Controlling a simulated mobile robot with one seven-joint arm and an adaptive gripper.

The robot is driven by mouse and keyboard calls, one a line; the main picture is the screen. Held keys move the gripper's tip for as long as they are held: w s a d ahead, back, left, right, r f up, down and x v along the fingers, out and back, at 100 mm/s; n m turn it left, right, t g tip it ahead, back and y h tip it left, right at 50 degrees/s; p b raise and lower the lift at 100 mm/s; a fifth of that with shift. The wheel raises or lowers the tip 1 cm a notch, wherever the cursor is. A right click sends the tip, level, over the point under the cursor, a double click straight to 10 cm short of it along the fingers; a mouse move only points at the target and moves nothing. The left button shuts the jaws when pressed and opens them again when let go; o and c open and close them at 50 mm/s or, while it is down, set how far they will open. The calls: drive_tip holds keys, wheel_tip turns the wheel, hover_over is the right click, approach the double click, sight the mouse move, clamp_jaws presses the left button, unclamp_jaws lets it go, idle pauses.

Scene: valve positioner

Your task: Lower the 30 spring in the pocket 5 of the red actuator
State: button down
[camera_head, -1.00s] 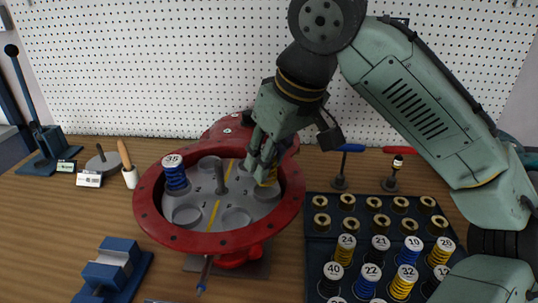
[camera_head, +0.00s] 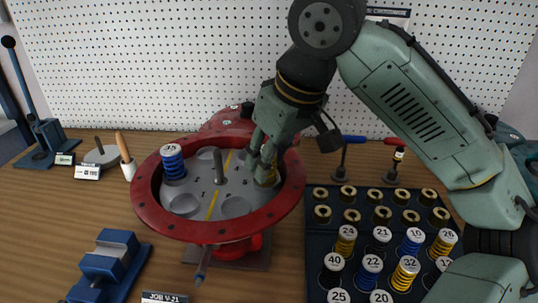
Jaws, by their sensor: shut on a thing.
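The red actuator (camera_head: 148,212) stands on the bench, open at the top. Its grey inner plate (camera_head: 203,198) has round pockets, a central post (camera_head: 218,166) and a yellow line. My gripper (camera_head: 266,168) points down over the plate's right side, shut on a yellow spring (camera_head: 272,176). The spring is at a pocket inside the right rim. Its number is hidden by my fingers, and I cannot tell whether it touches the pocket floor. A blue spring (camera_head: 173,165) marked 35 stands upright in a pocket at the left. The pocket numbers are too small to read surely.
A dark spring rack (camera_head: 316,232) with several numbered springs and brass-coloured pieces stands at the right. A blue vise (camera_head: 108,264) is at the front left. Blue-handled (camera_head: 342,160) and red-handled (camera_head: 393,165) tools stand behind the rack. A pegboard (camera_head: 180,60) closes the back.

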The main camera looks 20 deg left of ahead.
drive_tip(key=shift+f, duration=0.35)
drive_tip(key=c, duration=1.2)
unclamp_jaws()
drive_tip(key=shift+o, duration=0.2)
drive_tip(key=shift+r, duration=0.15)
drive_tip(key=v, duration=1.2)
